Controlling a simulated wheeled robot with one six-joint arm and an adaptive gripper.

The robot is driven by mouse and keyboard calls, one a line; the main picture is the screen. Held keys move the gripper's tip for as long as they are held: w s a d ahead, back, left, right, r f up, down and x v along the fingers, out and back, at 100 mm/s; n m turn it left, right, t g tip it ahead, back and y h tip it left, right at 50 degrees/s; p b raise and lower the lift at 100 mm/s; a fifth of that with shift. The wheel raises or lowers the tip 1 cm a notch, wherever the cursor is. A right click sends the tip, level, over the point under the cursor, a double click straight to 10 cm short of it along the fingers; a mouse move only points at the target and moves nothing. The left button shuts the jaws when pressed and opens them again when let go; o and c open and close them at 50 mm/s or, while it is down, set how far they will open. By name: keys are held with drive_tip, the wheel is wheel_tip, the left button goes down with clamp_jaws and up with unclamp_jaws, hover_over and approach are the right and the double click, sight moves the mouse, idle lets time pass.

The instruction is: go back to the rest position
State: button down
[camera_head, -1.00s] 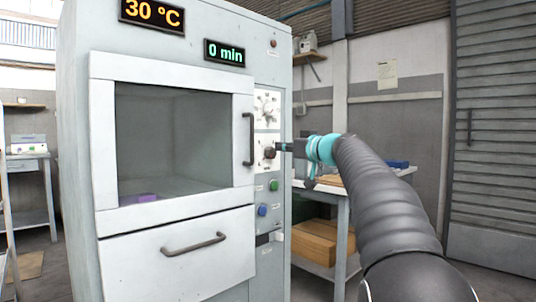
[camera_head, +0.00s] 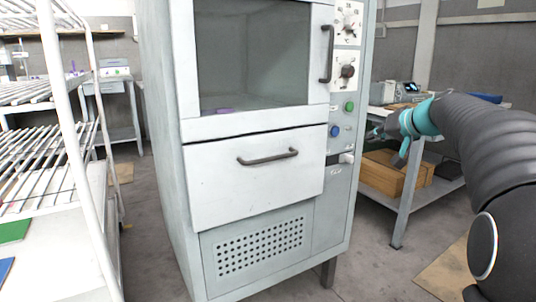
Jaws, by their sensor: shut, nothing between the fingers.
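My gripper (camera_head: 376,133) is at the right of the grey oven cabinet (camera_head: 168,150), shut and empty. It is apart from the control panel, near the level of the green button (camera_head: 349,107) and blue button (camera_head: 335,131). Its fingers are small and dark in this view. Behind it is the teal part of my wrist, and my dark arm reaches in from the right edge. The lower dial (camera_head: 347,71) and upper dial (camera_head: 349,20) are uncovered. The oven door (camera_head: 320,85) and the drawer (camera_head: 255,185) are closed. The displays are out of view.
A wire rack (camera_head: 45,150) stands at the left. A bench (camera_head: 412,172) with a wooden box (camera_head: 385,175) on its lower shelf stands behind my arm. A purple item (camera_head: 215,110) lies inside the oven. The floor before the oven is clear.

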drive_tip(key=s+a+f+m+g+h+p, duration=0.1)
drive_tip(key=s+a+f+g, duration=0.25)
drive_tip(key=s+f, duration=0.5)
drive_tip(key=s+a+f+m+g+h, duration=0.15)
drive_tip(key=s+a+f, duration=0.35)
drive_tip(key=s, duration=0.7)
drive_tip(key=s+a+f+n+h+p, duration=0.1)
drive_tip(key=s+a+f+n, duration=0.1)
drive_tip(key=s, duration=0.7)
drive_tip(key=s+a+f+n+g+h+p, duration=0.1)
drive_tip(key=s+a+f+n, duration=0.1)
drive_tip(key=s, duration=0.7)
drive_tip(key=shift+s+f, duration=0.35)
drive_tip(key=shift+f, duration=0.55)
drive_tip(key=shift+a, duration=0.1)
